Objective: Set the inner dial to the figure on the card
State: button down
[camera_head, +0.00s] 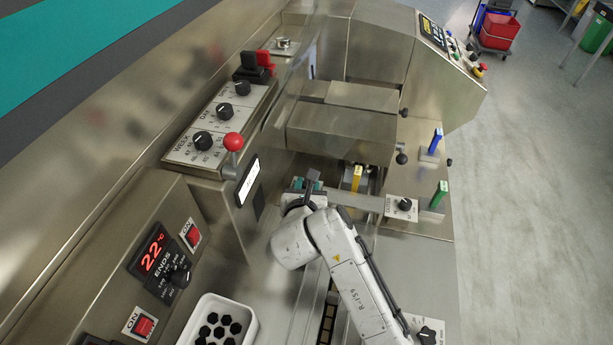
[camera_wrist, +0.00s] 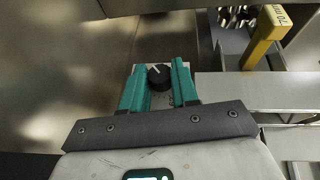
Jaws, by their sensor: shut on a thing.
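The inner dial, a black knob (camera_wrist: 160,77) with a white pointer line, sits on a pale plate in the wrist view. Its pointer leans to the upper left. The teal fingers of my gripper (camera_wrist: 158,84) are on either side of the knob, shut on it. In the head view my gripper (camera_head: 305,186) reaches in beside the machine's side wall and hides this knob. A white card (camera_head: 249,182) in a dark frame is on the wall just left of my gripper; its figure is too small to read. The plate's markings are mostly hidden by the fingers.
Another black dial (camera_head: 404,204) is on a plate right of my gripper. A yellow upright part (camera_head: 357,178) stands close behind it. A red-knobbed lever (camera_head: 233,142) rises at left. Green (camera_head: 439,193) and blue (camera_head: 435,141) handles stand at right. A white tray (camera_head: 247,312) is in front.

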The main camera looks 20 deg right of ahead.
jog(key=shift+n+y, duration=0.3)
jog(key=c, duration=1.1)
grip_release()
jog(key=shift+f, duration=0.15)
